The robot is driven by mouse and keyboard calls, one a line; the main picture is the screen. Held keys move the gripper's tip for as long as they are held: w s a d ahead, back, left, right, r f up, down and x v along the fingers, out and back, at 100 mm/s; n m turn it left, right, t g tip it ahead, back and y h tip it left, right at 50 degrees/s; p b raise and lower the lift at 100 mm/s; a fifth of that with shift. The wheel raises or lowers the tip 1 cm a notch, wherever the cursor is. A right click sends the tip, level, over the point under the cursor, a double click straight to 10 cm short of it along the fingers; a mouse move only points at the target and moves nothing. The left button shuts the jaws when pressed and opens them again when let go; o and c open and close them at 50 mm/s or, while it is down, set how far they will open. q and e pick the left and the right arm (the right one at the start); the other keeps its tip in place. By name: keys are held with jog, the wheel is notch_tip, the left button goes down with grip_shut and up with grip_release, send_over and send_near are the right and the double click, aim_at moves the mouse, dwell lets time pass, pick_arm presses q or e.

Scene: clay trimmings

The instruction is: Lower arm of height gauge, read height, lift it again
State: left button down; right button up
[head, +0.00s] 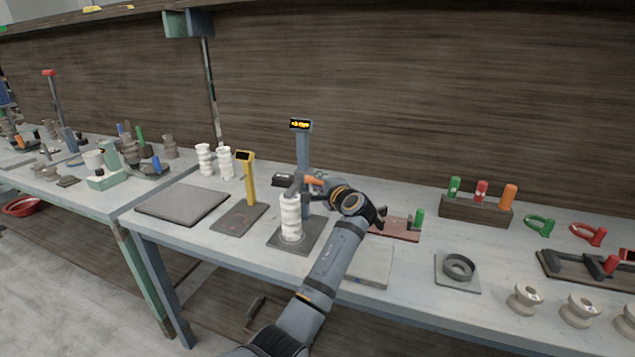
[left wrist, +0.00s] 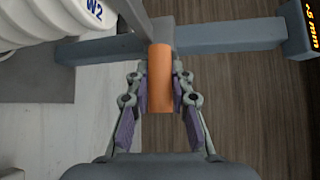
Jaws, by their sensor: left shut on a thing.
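The height gauge has a blue-grey column (head: 304,150) with a lit display (head: 301,125) on top and a dark base plate (head: 313,237). A white ribbed piece (head: 291,218) stands upright on the base. The gauge's grey arm (head: 296,186) is at the top of this piece; I cannot tell whether they touch. My left gripper (head: 318,184) is shut on the arm's orange handle (left wrist: 160,80), which sits between its pads in the left wrist view. There the piece (left wrist: 40,20) carries a "W2" label. The display (left wrist: 313,22) is cut off, showing "5 mm". My right gripper is out of view.
A yellow gauge (head: 249,180) stands left of the height gauge, with two white ribbed pieces (head: 224,163) behind it. A dark slab (head: 183,204) lies further left. A wooden block with coloured handles (head: 475,211) and a ring on a plate (head: 458,268) are to the right.

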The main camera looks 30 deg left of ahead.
pick_arm(q)
notch_tip(320, 180, up, 10)
jog(key=p, duration=0.7)
jog(key=shift+f+p, duration=0.1)
jog(key=shift+p, duration=0.2)
jog(key=shift+f, duration=0.1)
jog(key=c, duration=1.2)
grip_release()
jog(key=shift+w, duration=0.1)
jog(key=shift+o, duration=0.2)
jog(key=shift+d, duration=0.1)
jog(key=v, duration=0.7)
jog(key=shift+s, duration=0.2)
